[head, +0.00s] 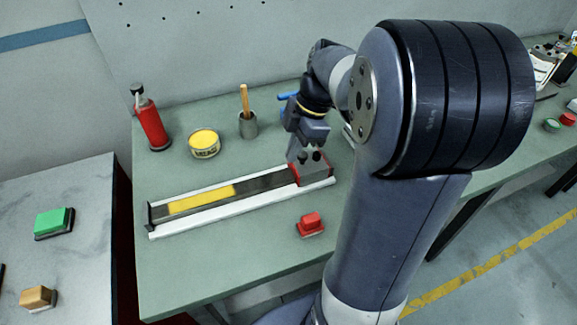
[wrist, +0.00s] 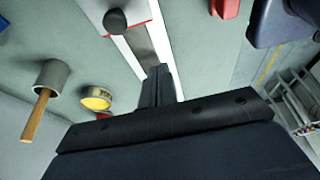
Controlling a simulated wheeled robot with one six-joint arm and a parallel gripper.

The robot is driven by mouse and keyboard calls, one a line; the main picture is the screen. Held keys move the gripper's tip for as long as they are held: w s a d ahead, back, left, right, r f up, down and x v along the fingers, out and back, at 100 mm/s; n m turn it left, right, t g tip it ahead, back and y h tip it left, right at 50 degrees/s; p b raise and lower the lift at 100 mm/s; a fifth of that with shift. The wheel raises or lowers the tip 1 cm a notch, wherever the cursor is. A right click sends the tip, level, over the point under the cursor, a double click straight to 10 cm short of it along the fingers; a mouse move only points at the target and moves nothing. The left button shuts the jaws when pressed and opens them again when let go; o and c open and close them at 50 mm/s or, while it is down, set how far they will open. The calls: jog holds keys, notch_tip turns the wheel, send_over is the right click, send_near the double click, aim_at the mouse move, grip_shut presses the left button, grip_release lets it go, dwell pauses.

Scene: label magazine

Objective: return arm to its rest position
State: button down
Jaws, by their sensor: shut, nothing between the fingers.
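The label magazine (head: 215,202) is a long narrow channel with white side rails, lying on the green bench with a yellow strip inside. A red and grey block sits at its right end (head: 312,172). My gripper (head: 299,152) is over that right end, fingers pointing down; the head view does not show clearly whether it touches the block. In the wrist view my gripper's dark fingers (wrist: 158,84) are together and empty, with the magazine's white rail (wrist: 125,50) behind them. My arm stands folded over the bench, hiding part of its right side.
A red bottle (head: 150,125), a yellow-topped tin (head: 204,143) and a grey cup with a wooden handle (head: 247,122) stand behind the magazine. A red button (head: 311,224) is in front. A side table at left holds a green block (head: 54,222) and a wooden-topped stamp (head: 38,297).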

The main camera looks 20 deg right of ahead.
jog(key=shift+v, duration=0.9)
jog(key=p+x, duration=0.1)
jog(key=x, duration=0.8)
jog(key=shift+f, duration=0.15)
jog(key=d, duration=0.3)
jog(key=shift+f, duration=0.3)
jog(key=shift+d, duration=0.3)
